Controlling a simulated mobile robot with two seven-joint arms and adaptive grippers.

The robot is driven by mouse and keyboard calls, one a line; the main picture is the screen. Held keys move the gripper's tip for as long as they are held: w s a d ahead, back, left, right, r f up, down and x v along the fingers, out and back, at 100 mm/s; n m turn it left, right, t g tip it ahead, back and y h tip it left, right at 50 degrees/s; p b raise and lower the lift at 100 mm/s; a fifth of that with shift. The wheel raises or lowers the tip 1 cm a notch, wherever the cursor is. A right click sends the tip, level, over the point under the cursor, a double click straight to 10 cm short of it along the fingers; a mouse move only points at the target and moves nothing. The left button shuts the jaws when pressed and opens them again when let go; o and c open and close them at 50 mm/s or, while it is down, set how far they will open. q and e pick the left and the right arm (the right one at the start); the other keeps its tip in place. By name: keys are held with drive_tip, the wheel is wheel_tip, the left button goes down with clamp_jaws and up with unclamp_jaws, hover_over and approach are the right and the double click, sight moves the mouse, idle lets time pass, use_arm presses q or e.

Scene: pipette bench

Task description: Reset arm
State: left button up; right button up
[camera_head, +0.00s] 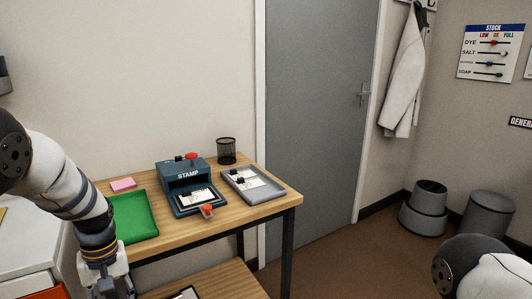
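My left arm comes in from the left and bends down in front of the wooden table (240,213). My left gripper (108,286) points down at the bottom edge of the picture, below the green tray. Its fingertips are cut off or too dark to tell, so I cannot see whether it is open or holds anything. Only a rounded white and black part of my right arm shows at the bottom right corner. My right gripper is out of the picture.
The table bears a green tray (133,216), a pink pad (123,184), a blue stamp machine (187,172), a grey tray (262,193) and a black mesh cup (226,151). A white cabinet (30,240) stands at left.

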use_arm(q)
drive_tip(key=s+d+f+m+g, duration=0.1)
drive_tip(key=s+d+f+m, duration=0.1)
drive_tip(key=s+f, duration=0.6)
drive_tip(key=s+d+f+m, duration=0.1)
drive_tip(key=s+d+f, duration=0.1)
drive_tip(key=s+f, duration=0.7)
drive_tip(key=s+d+r+m, duration=0.1)
drive_tip(key=s+d+m, duration=0.1)
drive_tip(key=s, duration=0.9)
drive_tip(key=s+d+r+m, duration=0.1)
drive_tip(key=s+d+r, duration=0.1)
drive_tip(key=s, duration=1)
drive_tip(key=shift+s+d+m+g, duration=0.3)
drive_tip(key=shift+d+m, duration=0.1)
drive_tip(key=shift+d, duration=0.35)
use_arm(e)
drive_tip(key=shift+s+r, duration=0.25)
